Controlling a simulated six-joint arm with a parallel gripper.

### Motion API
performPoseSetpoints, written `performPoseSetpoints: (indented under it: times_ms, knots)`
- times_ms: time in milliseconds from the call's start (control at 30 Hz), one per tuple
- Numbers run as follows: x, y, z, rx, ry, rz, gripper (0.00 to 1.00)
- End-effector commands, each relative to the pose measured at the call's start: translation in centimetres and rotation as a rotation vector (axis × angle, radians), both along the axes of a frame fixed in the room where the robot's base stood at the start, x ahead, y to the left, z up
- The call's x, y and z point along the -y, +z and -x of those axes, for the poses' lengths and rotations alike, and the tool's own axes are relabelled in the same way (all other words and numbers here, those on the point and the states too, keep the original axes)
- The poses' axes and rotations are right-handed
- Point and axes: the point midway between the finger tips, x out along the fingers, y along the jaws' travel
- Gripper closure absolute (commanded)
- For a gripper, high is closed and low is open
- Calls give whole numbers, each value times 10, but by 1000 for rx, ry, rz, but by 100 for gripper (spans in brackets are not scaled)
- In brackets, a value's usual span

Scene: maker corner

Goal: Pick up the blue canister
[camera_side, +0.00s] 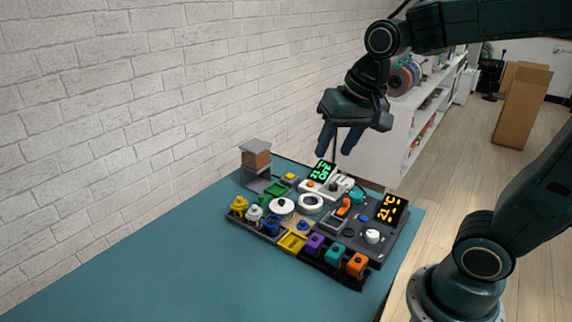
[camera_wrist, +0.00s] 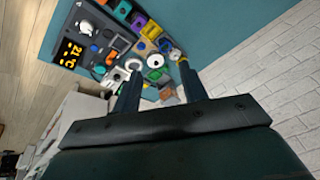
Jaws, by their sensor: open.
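The blue canister (camera_side: 271,225) stands in a dark rack at the front left of the station, right of a white canister (camera_side: 255,214) and a yellow canister (camera_side: 238,206). In the wrist view the blue canister (camera_wrist: 165,46) shows small, beyond the fingertips. My gripper (camera_side: 336,150) is open with nothing between its fingers. It hangs above the back of the station, apart from the canister, up and to its right in the side view. Its two fingers also show in the wrist view (camera_wrist: 158,72).
Purple, teal and orange blocks (camera_side: 335,255) stand in a row at the front. A yellow tray (camera_side: 292,242) is beside the canister rack. A display (camera_side: 390,209) and a brown block on a grey stand (camera_side: 256,158) rise at the sides. The teal tabletop (camera_side: 190,265) is clear at front left.

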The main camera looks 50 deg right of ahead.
Motion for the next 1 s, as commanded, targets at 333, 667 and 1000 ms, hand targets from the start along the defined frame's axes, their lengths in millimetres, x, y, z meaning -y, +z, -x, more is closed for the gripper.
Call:
performPoseSetpoints:
  times_ms: [333, 667, 1000]
  knots:
    - [12, -30, -69, -96, -319, -92, 57]
    - [26, -77, -128, -175, -628, -155, 57]
    - [42, -145, -178, -251, -949, -196, 57]
